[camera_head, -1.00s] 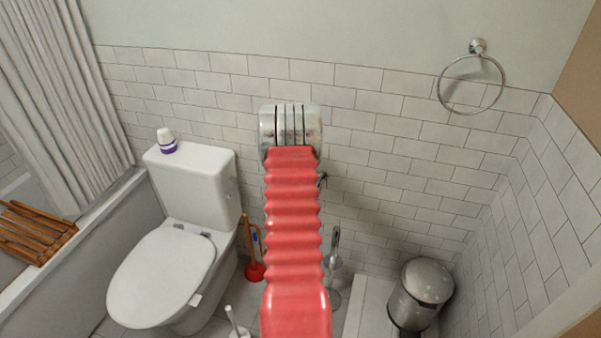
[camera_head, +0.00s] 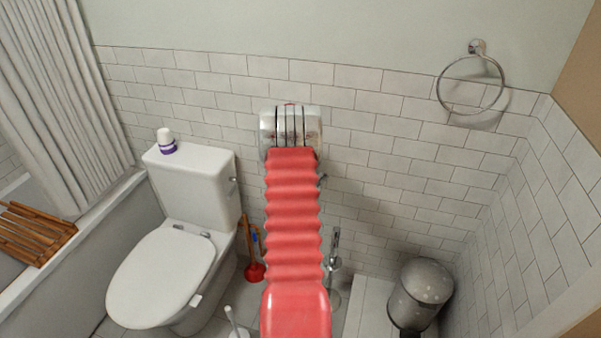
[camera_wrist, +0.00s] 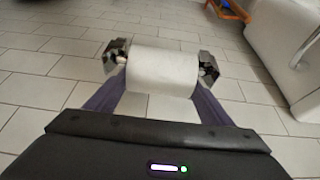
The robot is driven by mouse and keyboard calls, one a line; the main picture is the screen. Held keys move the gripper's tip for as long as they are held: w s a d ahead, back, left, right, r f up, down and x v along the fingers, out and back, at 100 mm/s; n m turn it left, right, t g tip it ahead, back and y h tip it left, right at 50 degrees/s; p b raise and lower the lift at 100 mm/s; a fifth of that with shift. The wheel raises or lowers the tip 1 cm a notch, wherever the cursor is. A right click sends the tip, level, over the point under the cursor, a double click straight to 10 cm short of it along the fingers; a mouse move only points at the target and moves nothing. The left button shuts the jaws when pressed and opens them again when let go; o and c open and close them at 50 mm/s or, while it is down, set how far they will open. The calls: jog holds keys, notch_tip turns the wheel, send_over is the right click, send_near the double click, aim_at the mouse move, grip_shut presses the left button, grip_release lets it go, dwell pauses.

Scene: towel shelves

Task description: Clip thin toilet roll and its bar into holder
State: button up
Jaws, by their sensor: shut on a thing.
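A white toilet roll (camera_wrist: 162,73) lies crosswise in the wrist view, with the ends of its bar showing at its sides. My gripper (camera_wrist: 160,70) reaches out with two purple fingers and silvery tips, one at each end of the roll, and is shut on the roll and bar. In the head view my red arm and silver wrist hide the roll and gripper. A small dark metal piece (camera_head: 323,179) shows at the wall just right of my arm; I cannot tell whether it is the holder.
A white toilet (camera_head: 165,275) stands on the left, with a white and purple bottle (camera_head: 167,147) on its cistern. A red plunger (camera_head: 255,271) and a brush stand (camera_head: 334,265) are near the wall. A metal bin (camera_head: 420,293) and towel ring (camera_head: 471,86) are on the right.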

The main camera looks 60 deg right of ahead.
jog(key=shift+f, duration=0.6)
dwell(1.0)
jog(key=shift+d, duration=0.3)
dwell(0.8)
jog(key=shift+f, duration=0.95)
dwell(1.8)
jog(key=o, duration=1.2)
jog(key=v, duration=1.4)
jog(key=shift+f, duration=0.1)
